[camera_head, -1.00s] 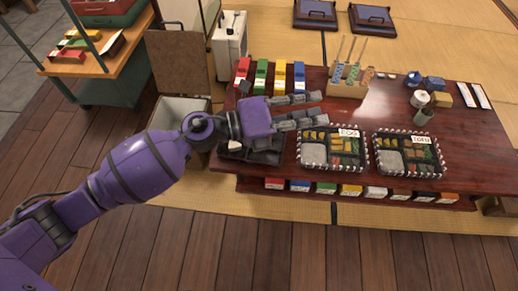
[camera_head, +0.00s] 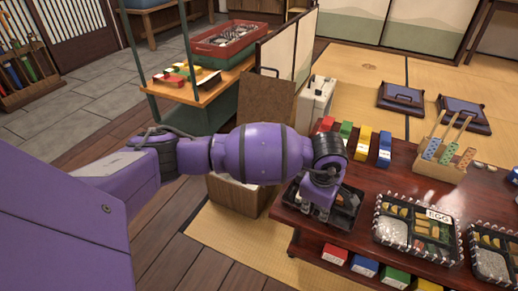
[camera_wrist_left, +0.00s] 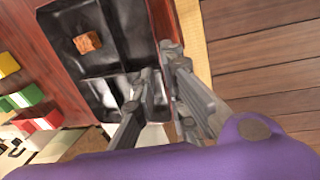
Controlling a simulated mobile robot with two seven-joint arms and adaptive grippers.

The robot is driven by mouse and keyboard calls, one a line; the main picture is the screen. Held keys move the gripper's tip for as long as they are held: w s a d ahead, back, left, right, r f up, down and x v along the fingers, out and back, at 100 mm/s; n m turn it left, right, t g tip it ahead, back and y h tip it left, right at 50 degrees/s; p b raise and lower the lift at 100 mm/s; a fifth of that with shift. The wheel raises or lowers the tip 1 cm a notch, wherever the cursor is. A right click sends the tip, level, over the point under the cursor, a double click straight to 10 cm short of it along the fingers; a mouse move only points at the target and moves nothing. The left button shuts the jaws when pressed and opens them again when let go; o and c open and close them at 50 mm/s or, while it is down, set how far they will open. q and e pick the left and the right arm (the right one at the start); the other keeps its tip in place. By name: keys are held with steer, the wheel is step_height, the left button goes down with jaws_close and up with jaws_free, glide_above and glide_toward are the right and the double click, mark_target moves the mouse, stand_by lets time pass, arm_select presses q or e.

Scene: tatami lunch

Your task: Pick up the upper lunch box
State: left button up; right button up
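A black compartmented lunch box (camera_head: 346,221) sits on the left end of the dark red table, partly hidden by my left arm and gripper. In the left wrist view the lunch box (camera_wrist_left: 125,25) holds one small brown piece (camera_wrist_left: 88,42); its other visible compartments look bare. Whether another box lies under it is hidden. My left gripper (camera_head: 313,211) points down at the box's near left part. In the wrist view its fingers (camera_wrist_left: 161,75) are at the box's edge with a small gap between them; firm contact is not visible. My right gripper is not in view.
Filled lunch boxes, one labelled EGG (camera_head: 404,232), stand to the right on the table (camera_head: 345,262). Coloured cartons (camera_head: 363,142) line the back, beside a wooden holder (camera_head: 438,166). A shelf cart (camera_head: 210,85) is behind.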

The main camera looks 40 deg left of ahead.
mark_target(315, 220)
arm_select(q)
steer(key=f+b, duration=0.1)
steer(key=f, duration=0.2)
steer(key=f+b, duration=0.1)
steer(key=shift+w+f+b, duration=0.3)
steer(key=shift+w+b, duration=0.05)
steer(key=shift+w+f, duration=0.15)
steer(key=shift+f, duration=0.3)
steer(key=shift+r, duration=0.1)
steer(key=shift+c, duration=0.3)
jaws_close()
steer(key=shift+r, duration=0.1)
